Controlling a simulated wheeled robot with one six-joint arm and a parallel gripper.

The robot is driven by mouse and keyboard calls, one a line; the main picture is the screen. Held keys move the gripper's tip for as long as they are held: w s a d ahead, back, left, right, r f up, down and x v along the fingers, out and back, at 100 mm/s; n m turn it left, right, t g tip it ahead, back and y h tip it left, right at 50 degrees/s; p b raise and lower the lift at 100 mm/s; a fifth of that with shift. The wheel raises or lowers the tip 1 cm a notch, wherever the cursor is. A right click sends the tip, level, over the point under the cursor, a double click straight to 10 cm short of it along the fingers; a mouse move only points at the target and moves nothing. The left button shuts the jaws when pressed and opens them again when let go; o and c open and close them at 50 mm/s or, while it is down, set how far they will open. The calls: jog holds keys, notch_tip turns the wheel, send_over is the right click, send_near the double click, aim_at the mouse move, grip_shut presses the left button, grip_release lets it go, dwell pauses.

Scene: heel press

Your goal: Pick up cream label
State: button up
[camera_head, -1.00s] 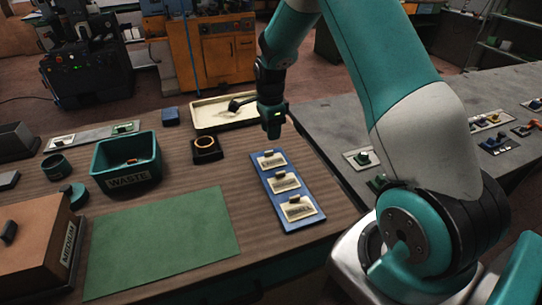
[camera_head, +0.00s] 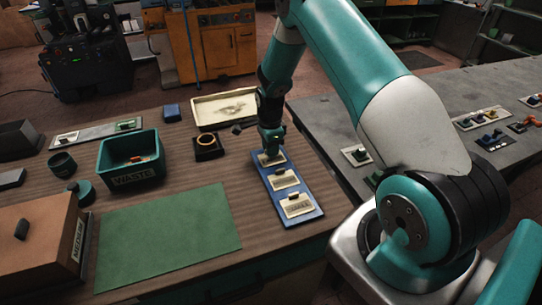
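Several cream labels with dark knobs lie in a row on a blue tray (camera_head: 309,218). The nearest cream label (camera_head: 299,205) and the middle cream label (camera_head: 285,180) are in clear view. The far cream label (camera_head: 266,160) is partly hidden by my gripper (camera_head: 270,150). My gripper points down at this far label, at or just above its knob. The fingers are too small and dark to show whether they are open or shut, or whether they touch the knob.
A green mat (camera_head: 170,235) lies left of the blue tray. A teal waste bin (camera_head: 132,178), a dark block with a ring (camera_head: 207,150) and a cream tray (camera_head: 205,120) stand farther back. A brown box (camera_head: 35,245) is at front left. A grey table (camera_head: 430,110) is at right.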

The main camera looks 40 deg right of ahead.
grip_shut()
jog(key=shift+r, duration=0.15)
